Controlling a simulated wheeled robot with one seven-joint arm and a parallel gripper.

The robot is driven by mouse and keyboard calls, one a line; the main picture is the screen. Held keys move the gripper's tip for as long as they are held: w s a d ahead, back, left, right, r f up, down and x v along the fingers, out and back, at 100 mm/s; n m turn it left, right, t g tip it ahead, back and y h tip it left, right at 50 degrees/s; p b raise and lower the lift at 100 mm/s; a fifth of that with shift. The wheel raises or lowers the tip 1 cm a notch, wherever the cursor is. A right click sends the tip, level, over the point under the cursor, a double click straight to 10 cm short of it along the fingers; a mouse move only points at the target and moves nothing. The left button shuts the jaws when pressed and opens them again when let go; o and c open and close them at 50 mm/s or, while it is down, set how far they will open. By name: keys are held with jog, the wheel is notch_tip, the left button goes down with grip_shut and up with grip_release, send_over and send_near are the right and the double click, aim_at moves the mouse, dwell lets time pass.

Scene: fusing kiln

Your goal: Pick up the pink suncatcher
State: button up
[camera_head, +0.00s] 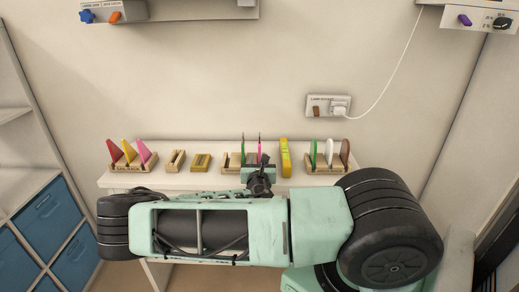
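A pink suncatcher (145,151) stands tilted at the right end of the left wooden rack (127,168), beside a yellow one and a red one. A second narrow pink piece (259,152) shows edge-on at the middle rack (234,162), with a thin green piece (242,152) to its left. My gripper (256,168) is at the middle rack, just in front of these two pieces. I cannot tell whether the fingers touch either piece.
Blue bins (48,215) stand at left.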

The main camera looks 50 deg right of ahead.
aim_at(260, 153)
jog(key=shift+x, duration=0.85)
jog(key=p+x, duration=0.3)
jog(key=x, duration=0.1)
jog(key=shift+w+d+r, duration=0.1)
jog(key=shift+d, duration=0.2)
jog(key=shift+w+d, duration=0.25)
grip_shut()
